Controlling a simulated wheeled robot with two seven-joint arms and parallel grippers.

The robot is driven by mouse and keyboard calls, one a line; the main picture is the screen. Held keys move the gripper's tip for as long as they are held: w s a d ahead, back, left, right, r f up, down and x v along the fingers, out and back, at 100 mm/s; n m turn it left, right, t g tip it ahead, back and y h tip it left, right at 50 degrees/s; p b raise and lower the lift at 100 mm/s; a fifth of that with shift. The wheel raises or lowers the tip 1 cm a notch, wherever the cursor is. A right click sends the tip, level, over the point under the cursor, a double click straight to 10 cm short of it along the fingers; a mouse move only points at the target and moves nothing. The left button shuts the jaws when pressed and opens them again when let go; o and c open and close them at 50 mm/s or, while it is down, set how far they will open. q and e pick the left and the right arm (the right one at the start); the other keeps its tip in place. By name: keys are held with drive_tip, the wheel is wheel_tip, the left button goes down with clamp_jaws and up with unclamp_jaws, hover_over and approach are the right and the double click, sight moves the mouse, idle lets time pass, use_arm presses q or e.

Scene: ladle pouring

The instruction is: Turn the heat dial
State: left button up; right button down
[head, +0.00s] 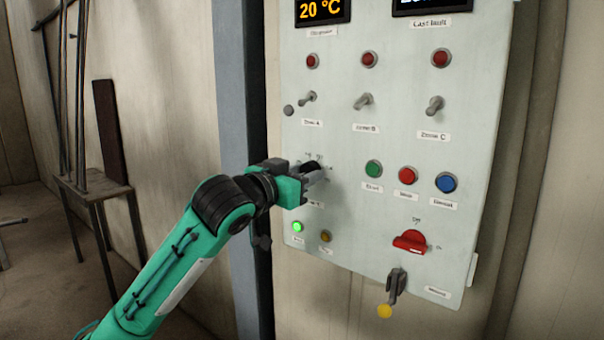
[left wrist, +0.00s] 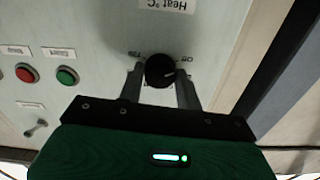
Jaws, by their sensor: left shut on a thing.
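The heat dial is a round black knob (left wrist: 159,71) with a pale pointer line, on the pale control panel (head: 345,215). In the left wrist view the label "Heat °C" shows beyond it and small scale marks surround it. My left gripper (head: 318,172) is at the panel with its two fingers on either side of the dial, shut on it; the fingers also show in the left wrist view (left wrist: 160,80). In the head view the gripper covers part of the dial. A display (head: 322,11) at the top reads 20 °C. My right gripper is not in view.
Toggle switches (head: 364,101) and red lamps stand above. Green (head: 374,169), red (head: 408,175) and blue (head: 446,182) buttons lie right of the dial. A red rotary switch (head: 410,242) and a key with a yellow tag (head: 385,311) are lower right. A lit green lamp (head: 298,227) is below.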

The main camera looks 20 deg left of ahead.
use_arm(q)
drive_tip(key=shift+n, duration=0.5)
drive_tip(key=shift+r, duration=0.1)
drive_tip(key=o, duration=1)
drive_tip(key=b+v, duration=0.4)
drive_tip(key=v, duration=0.9)
drive_tip(key=shift+s+b, duration=0.35)
drive_tip(key=shift+s, duration=0.05)
drive_tip(key=shift+a, duration=0.1)
